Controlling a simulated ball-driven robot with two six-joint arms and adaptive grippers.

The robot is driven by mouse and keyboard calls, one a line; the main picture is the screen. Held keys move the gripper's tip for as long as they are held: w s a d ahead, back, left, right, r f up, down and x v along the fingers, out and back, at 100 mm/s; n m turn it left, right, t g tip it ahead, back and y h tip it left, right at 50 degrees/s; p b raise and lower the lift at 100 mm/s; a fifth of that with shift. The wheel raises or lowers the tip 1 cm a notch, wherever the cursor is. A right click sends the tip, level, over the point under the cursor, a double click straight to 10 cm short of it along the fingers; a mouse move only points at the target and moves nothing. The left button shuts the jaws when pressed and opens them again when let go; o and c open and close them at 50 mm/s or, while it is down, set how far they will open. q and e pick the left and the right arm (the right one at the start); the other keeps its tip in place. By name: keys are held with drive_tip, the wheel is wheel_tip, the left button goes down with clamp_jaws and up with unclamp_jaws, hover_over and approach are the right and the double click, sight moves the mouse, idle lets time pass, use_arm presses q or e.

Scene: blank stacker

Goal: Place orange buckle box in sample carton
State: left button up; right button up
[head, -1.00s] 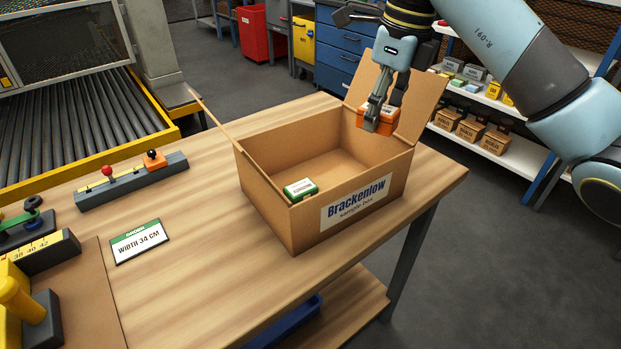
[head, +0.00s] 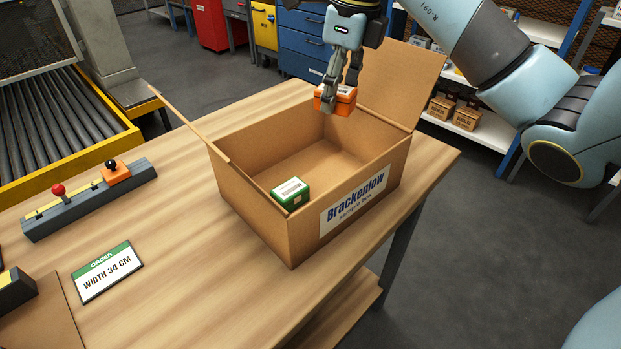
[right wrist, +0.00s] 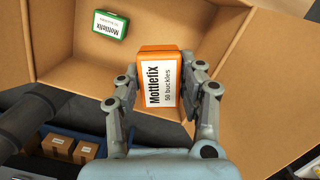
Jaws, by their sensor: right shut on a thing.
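The orange buckle box (head: 345,100) with a white label is held by my right gripper (head: 338,92), which is shut on its sides. It hangs over the far right part of the open sample carton (head: 262,236), near the rim. In the right wrist view the orange box (right wrist: 160,80) reads "Mottlefix 50 buckles" and sits between both fingers (right wrist: 160,85), with the carton's inside (right wrist: 75,60) beyond it. A green and white box (head: 290,194) lies inside the carton at the near left; it also shows in the right wrist view (right wrist: 108,25). My left gripper is not in view.
The carton's flaps (head: 400,82) stand open, one upright at the right. An order card (head: 103,272) and a slider gauge with knobs (head: 88,200) lie on the wooden table (head: 190,300). A roller conveyor (head: 50,130) is at the left; shelving stands behind.

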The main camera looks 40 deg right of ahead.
sight(328, 176)
wheel_tip(328, 176, down, 3)
drive_tip(key=b, duration=0.2)
drive_tip(key=shift+w+b, duration=0.1)
drive_tip(key=shift+b, duration=0.2)
wheel_tip(328, 176, down, 12)
drive_tip(key=b, duration=0.2)
drive_tip(key=shift+r+b, duration=0.1)
drive_tip(key=shift+b, duration=0.25)
drive_tip(key=o, duration=1.2)
drive_tip(key=shift+o, duration=0.2)
